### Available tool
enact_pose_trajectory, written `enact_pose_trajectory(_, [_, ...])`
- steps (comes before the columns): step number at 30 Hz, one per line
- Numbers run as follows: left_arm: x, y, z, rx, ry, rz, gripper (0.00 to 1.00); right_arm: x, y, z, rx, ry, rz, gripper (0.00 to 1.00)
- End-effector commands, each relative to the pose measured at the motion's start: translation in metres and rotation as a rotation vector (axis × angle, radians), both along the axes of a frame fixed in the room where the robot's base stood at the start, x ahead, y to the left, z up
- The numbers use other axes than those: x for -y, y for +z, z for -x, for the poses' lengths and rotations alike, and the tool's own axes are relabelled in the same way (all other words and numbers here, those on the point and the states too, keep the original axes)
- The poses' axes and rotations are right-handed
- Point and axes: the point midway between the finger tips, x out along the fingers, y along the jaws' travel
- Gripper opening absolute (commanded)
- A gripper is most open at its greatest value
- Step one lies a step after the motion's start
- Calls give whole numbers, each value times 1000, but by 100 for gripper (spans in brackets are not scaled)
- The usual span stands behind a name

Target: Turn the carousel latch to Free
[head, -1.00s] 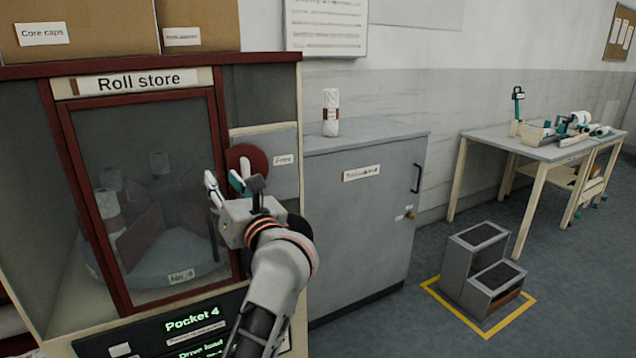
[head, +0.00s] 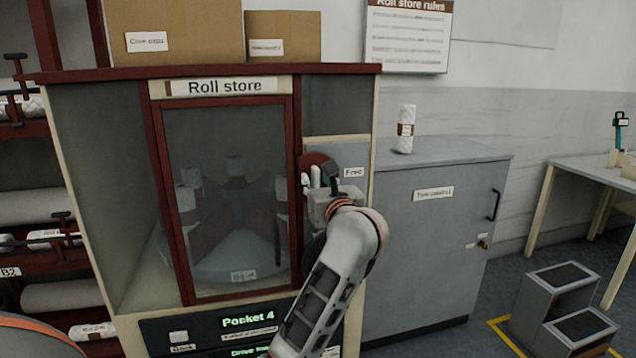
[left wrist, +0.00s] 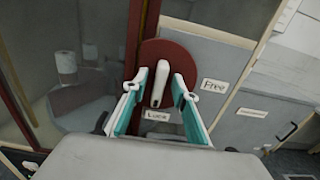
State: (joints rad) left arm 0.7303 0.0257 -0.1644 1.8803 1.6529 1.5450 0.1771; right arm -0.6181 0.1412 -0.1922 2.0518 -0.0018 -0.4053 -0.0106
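The carousel latch is a dark red disc (left wrist: 190,60) with a white lever (left wrist: 158,84) on the panel right of the store door. The lever stands nearly upright, slightly tilted. A "Free" label (left wrist: 214,86) is to its right and a "Lock" label (left wrist: 157,115) is below it. My left gripper (head: 320,178) is in front of the disc. In the left wrist view its teal-padded fingers are apart, one on each side of the lever, with visible gaps. The lever is partly hidden by the gripper in the head view. My right gripper is not in view.
The Roll store cabinet (head: 340,68) has a glazed door (head: 225,190) left of the latch. Cardboard boxes (head: 172,35) stand on top. A grey cabinet (head: 435,240) with a white roll (head: 405,128) on it is to the right. A step stool (head: 560,300) stands on the floor.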

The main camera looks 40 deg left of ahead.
Motion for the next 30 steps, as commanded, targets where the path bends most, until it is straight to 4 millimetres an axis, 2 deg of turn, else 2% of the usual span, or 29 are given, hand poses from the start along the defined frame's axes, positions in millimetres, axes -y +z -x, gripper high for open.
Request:
enact_pose_trajectory(5, [0, 0, 0, 0, 0, 0, 28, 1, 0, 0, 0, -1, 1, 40])
enact_pose_trajectory(9, [0, 0, 0, 0, 0, 0, 0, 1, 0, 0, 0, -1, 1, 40])
enact_pose_trajectory(20, [0, -2, 0, 15, 0, 14, 0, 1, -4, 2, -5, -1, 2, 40])
enact_pose_trajectory(30, [-1, -7, 0, 154, 1, 138, 0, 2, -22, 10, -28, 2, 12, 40])
